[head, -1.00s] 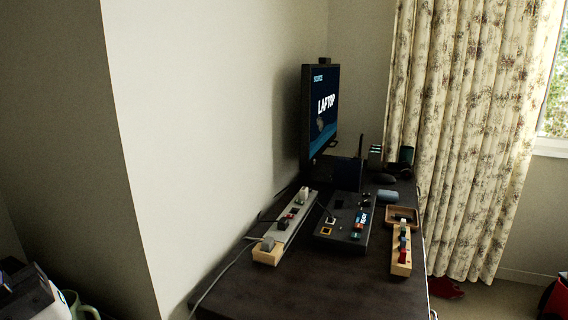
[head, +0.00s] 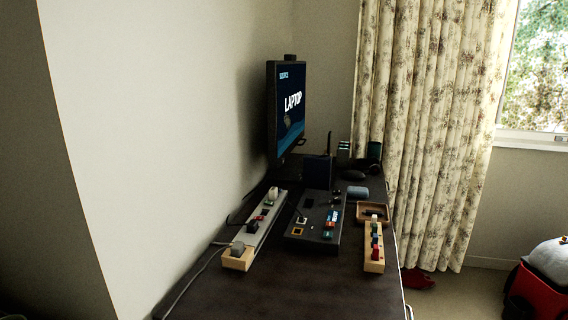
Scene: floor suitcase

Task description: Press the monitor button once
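The monitor (head: 288,112) stands at the back left of the dark desk, close to the wall. Its screen is lit and reads "SOURCE" and "LAPTOP". I cannot make out a button on the monitor's frame at this distance. A dark panel (head: 303,232) with several small coloured parts lies on the desk in front of the monitor; I cannot tell whether any of them is the monitor button. My gripper is not in view.
A power strip (head: 266,226) with plugs lies left on the dark desk (head: 270,288). A wooden block with coloured pieces (head: 374,262) and a small tray (head: 365,209) lie right. Floral curtains (head: 425,130) hang behind. A red container (head: 538,292) stands on the floor, right. The desk's near end is clear.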

